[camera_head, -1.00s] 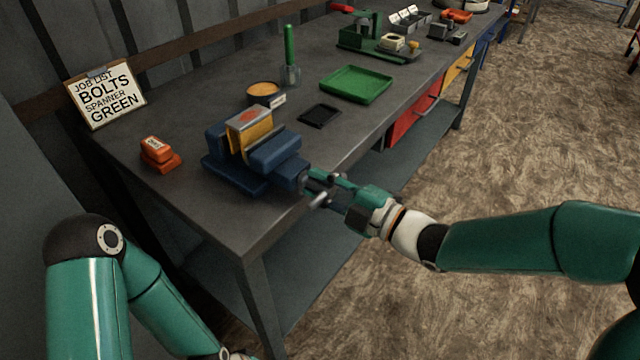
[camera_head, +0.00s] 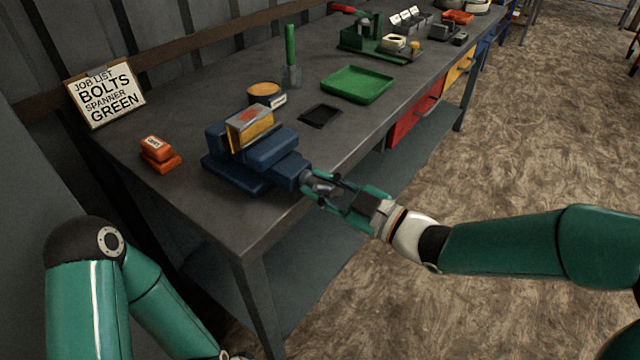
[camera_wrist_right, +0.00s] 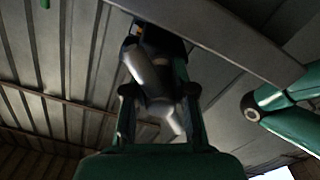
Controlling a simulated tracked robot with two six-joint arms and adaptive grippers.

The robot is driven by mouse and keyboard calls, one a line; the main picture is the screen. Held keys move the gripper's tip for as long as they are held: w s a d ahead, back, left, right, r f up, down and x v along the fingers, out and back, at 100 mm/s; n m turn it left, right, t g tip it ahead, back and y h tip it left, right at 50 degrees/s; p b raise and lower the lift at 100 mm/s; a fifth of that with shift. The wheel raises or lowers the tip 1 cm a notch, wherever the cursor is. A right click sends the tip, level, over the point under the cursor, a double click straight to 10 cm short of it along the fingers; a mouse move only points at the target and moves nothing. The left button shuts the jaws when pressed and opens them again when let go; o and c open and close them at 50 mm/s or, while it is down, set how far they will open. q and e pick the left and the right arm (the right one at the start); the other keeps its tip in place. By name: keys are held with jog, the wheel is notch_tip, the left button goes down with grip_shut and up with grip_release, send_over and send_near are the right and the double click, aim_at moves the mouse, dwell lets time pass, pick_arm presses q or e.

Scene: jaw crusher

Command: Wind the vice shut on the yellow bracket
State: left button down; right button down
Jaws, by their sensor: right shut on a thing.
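The blue vice (camera_head: 235,173) sits near the bench's front corner. The yellow bracket (camera_head: 252,129), with a red mark on its grey top, stands upright between its jaws. The front jaw is close against the bracket; I cannot tell whether they touch. My right gripper (camera_head: 322,187) is at the vice's screw end, shut on the vice handle. In the right wrist view, the grey metal handle (camera_wrist_right: 146,72) runs slanted between the fingers (camera_wrist_right: 158,103). In the head view the fingers mostly hide the handle. My left arm is at lower left, its gripper out of frame.
Orange blocks (camera_head: 160,155) lie left of the vice. A green-handled tool (camera_head: 291,56) stands upright farther back. Open floor (camera_head: 530,150) lies right of the bench.

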jog(key=m, duration=0.2)
jog(key=m+p, duration=0.1)
jog(key=m, duration=0.2)
jog(key=shift+s+a+f+m, duration=0.1)
jog(key=shift+s+f+m, duration=0.05)
jog(key=shift+f+m, duration=0.15)
jog(key=m+p, duration=0.3)
jog(key=m, duration=0.3)
jog(key=shift+s, duration=0.1)
jog(key=shift+m, duration=0.3)
jog(key=c, duration=1.2)
grip_release()
jog(key=shift+o, duration=1)
jog(key=shift+r, duration=0.15)
jog(key=v, duration=1.2)
